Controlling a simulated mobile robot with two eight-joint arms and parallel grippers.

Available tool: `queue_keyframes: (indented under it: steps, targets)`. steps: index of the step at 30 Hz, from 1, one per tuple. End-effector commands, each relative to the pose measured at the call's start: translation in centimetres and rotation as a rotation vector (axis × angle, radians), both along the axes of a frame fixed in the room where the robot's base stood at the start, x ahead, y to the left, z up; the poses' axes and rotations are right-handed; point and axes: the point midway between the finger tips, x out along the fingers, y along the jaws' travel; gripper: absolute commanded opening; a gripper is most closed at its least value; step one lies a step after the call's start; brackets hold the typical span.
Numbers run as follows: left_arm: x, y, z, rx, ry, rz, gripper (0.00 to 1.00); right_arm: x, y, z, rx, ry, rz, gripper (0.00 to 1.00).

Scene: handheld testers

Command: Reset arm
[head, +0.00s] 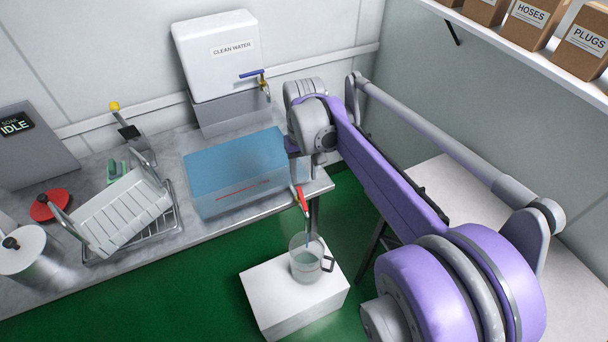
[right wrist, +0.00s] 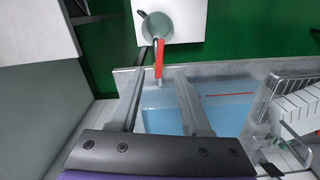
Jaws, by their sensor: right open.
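My right arm reaches in from the right in the head view. Its wrist is over the right end of the bench, beside the blue water tank (head: 235,170), and hides most of the gripper there. In the right wrist view my right gripper (right wrist: 160,78) is open, with nothing held between its fingers. The red tap lever (right wrist: 159,58) shows just past the fingertips; I cannot tell whether they touch it. In the head view the red lever (head: 301,199) sits at the tank's front right corner, above a clear jug (head: 305,262) with water in it. My left gripper is out of view.
The jug stands on a white block (head: 262,300). A dish rack (head: 125,215), a steel pot (head: 30,255) and a red disc (head: 50,204) are at left. A clean-water container (head: 215,60) stands behind the tank. A shelf with boxes (head: 585,45) is at upper right.

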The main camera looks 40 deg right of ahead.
Motion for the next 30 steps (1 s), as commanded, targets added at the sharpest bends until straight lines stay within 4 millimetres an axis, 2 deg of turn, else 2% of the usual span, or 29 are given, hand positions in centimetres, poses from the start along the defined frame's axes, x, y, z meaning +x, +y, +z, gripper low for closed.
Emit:
queue_keyframes:
  steps: [11,14,17,20,24,30]
  targets:
    - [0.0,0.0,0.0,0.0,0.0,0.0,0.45,0.0,0.0,0.0,0.0,-0.001,0.001,0.47]
    - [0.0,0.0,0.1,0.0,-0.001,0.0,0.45,-0.2,0.8,0.0,-0.005,-0.012,0.015,0.47]
    - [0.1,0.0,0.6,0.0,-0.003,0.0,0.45,-0.8,3.0,0.1,-0.021,-0.047,0.061,0.47]
    - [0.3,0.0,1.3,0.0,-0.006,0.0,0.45,-2.0,6.5,0.0,-0.047,-0.112,0.137,0.47]
    - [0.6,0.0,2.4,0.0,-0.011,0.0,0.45,-4.5,11.5,-0.7,-0.08,-0.23,0.261,0.47]
    - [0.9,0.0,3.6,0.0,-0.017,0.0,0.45,-7.8,16.4,-2.4,-0.105,-0.379,0.402,0.47]
